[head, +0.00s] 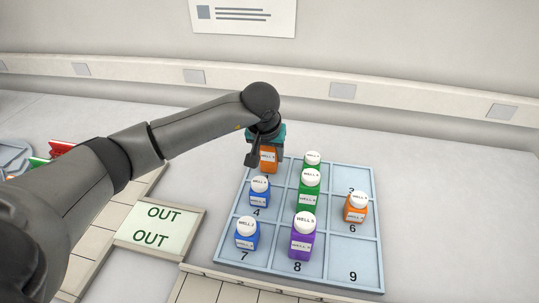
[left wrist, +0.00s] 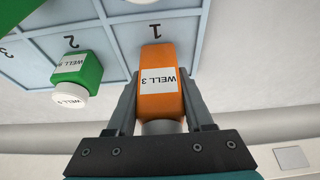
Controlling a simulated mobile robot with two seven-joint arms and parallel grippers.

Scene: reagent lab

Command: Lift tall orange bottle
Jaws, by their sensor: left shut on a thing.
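The tall orange bottle (head: 268,160) is at cell 1, the far left cell of the blue tray (head: 378,204). My left gripper (head: 267,148) reaches down over it from above and hides its cap. In the left wrist view, my gripper's two fingers (left wrist: 160,88) are shut on both sides of the orange bottle (left wrist: 159,100), whose label reads WELL 3. I cannot tell whether its base touches the tray. A smaller orange bottle (head: 355,209) with a white cap stands in cell 6. My right gripper is not in view.
Two green bottles (head: 309,192) stand in the middle column, one (left wrist: 82,75) close beside the held bottle. A purple bottle (head: 302,244) and two blue bottles (head: 259,193) stand nearer. An OUT sign (head: 158,228) lies left of the tray. Cells 3 and 9 are empty.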

